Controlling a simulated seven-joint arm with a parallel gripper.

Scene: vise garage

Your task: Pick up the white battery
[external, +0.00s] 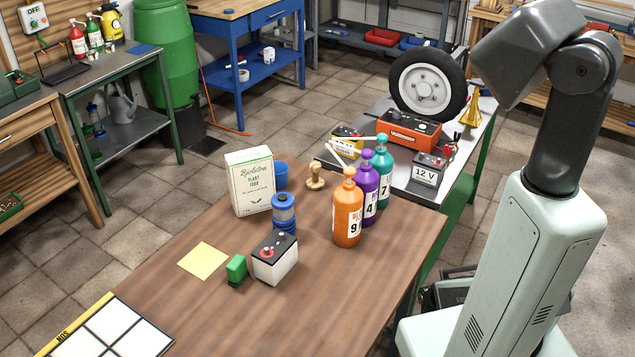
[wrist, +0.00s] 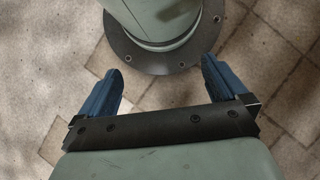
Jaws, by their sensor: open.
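In the external view a white battery (external: 276,267) with a black top and a red terminal cap stands upright on the brown wooden table (external: 330,290). My gripper (wrist: 160,85) shows only in the wrist view. Its two blue fingers are spread apart with nothing between them. Behind the fingers are my own base and the tiled floor. The battery is not in the wrist view, and my gripper is out of the external view, away from the battery.
A green block (external: 236,268) sits close left of the battery, and a blue cylinder (external: 284,214) stands behind it. Orange (external: 347,210), purple (external: 367,190) and teal bottles (external: 384,170) stand to the right. A plant food box (external: 249,183) is behind left.

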